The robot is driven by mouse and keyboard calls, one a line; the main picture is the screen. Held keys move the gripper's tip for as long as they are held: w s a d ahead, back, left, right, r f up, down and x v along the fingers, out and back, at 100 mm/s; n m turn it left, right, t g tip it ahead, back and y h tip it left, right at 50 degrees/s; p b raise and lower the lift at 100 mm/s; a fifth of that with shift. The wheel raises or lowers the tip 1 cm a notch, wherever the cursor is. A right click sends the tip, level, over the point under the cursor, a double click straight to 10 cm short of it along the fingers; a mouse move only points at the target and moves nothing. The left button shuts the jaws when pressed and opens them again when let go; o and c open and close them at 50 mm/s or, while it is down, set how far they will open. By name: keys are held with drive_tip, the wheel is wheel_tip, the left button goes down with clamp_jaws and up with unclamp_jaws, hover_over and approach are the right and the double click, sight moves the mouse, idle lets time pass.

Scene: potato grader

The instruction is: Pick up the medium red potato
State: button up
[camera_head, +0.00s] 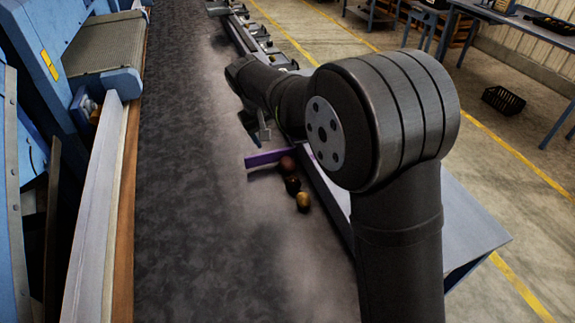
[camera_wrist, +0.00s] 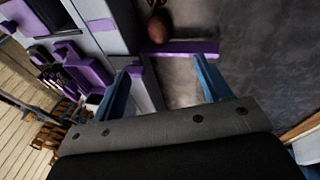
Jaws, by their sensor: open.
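A reddish potato (camera_head: 287,162) lies on the dark belt against the purple bar (camera_head: 262,157). It shows as a rounded red-brown potato at the top of the wrist view (camera_wrist: 159,28), just beyond the purple bar (camera_wrist: 185,47). A darker reddish potato (camera_head: 292,184) and a yellow-brown potato (camera_head: 303,201) lie in a row nearer the camera. Which one counts as medium red I cannot tell for sure. My gripper (camera_head: 260,128) is on the far side of the bar from the potatoes. In the wrist view its blue fingers are apart and empty (camera_wrist: 164,62).
The dark belt (camera_head: 200,180) is clear to the left. A metal side rail (camera_head: 325,190) runs close right of the potatoes. Blue machinery (camera_head: 50,40) stands at the left. In the wrist view, purple and grey fittings (camera_wrist: 90,72) line the side left of my fingers.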

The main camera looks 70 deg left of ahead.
drive_tip(key=w+d+n+g+y, duration=0.1)
drive_tip(key=w+d+n+g, duration=0.15)
drive_tip(key=w, duration=0.35)
approach(288, 161)
drive_tip(key=x, duration=0.4)
drive_tip(key=shift+w+d+f, duration=0.25)
drive_tip(key=shift+w+f, duration=0.1)
drive_tip(key=shift+f, duration=0.1)
drive_tip(key=shift+s+a+x, duration=0.15)
drive_tip(key=shift+x, duration=1.2)
drive_tip(key=shift+s+a+x, duration=0.15)
drive_tip(key=shift+s+x, duration=0.05)
drive_tip(key=shift+x, duration=1.15)
drive_tip(key=shift+r, duration=0.1)
drive_tip(key=c, duration=1.1)
